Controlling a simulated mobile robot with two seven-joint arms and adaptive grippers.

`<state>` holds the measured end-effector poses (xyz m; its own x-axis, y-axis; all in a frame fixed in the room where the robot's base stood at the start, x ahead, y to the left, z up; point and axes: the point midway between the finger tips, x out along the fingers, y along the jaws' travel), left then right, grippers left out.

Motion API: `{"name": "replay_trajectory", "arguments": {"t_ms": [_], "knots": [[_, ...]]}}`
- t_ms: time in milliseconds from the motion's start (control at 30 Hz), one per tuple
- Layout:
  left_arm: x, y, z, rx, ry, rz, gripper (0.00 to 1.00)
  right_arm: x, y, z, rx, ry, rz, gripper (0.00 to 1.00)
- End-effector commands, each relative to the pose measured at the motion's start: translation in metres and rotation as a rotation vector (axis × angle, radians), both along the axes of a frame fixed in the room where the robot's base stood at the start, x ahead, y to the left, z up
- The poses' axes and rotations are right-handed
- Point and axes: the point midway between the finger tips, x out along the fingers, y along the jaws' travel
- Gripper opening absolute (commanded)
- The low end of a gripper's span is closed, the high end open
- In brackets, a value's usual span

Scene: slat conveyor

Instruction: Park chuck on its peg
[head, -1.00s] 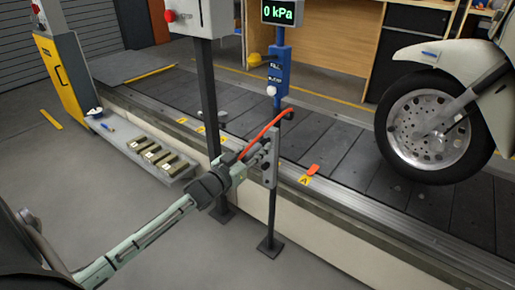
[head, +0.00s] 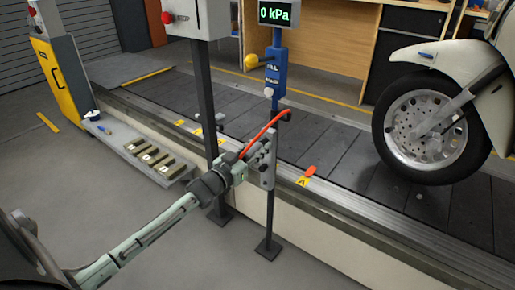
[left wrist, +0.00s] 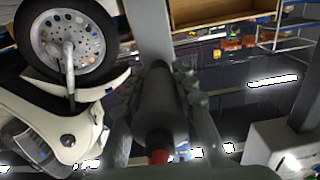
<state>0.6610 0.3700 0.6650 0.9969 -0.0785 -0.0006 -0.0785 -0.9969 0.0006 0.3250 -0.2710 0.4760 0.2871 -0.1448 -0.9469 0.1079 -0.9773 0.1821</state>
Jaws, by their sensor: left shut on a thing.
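My left gripper (head: 247,163) is shut on the chuck, at the small grey plate (head: 268,166) on top of a thin post. In the left wrist view the chuck (left wrist: 158,105) is a dark grey cylinder with a red end, lying between the two fingers. A red hose (head: 268,131) arcs from the gripper up to the blue inflator post (head: 275,75). The peg is hidden or too small to make out, so I cannot tell whether the chuck touches it. My right gripper is not in view.
A dark post (head: 206,110) carrying a grey box with a red button stands just left of the plate. The slat conveyor (head: 330,155) runs behind, with a white scooter's wheel (head: 420,128) at right. Several small blocks (head: 155,158) lie on the ledge at left.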

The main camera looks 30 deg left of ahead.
Motion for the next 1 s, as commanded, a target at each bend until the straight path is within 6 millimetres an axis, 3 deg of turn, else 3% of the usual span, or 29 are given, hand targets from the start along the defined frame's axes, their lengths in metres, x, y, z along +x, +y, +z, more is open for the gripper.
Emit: {"name": "replay_trajectory", "arguments": {"t_ms": [33, 200, 567, 667, 1000], "knots": [[0.000, 0.000, 0.001, 0.000, -0.001, 0.000, 0.30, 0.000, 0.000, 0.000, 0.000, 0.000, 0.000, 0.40], [0.000, 0.000, 0.001, 0.000, -0.001, 0.000, 0.51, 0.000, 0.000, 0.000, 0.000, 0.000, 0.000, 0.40], [-0.004, 0.000, -0.001, 0.000, 0.001, 0.000, 0.51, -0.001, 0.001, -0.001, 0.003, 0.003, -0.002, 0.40], [-0.017, 0.001, -0.002, -0.001, 0.003, 0.000, 0.51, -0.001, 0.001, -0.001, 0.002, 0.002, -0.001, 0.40], [-0.087, 0.007, -0.001, 0.000, 0.002, 0.000, 0.51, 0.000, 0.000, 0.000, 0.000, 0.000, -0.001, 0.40]]}}
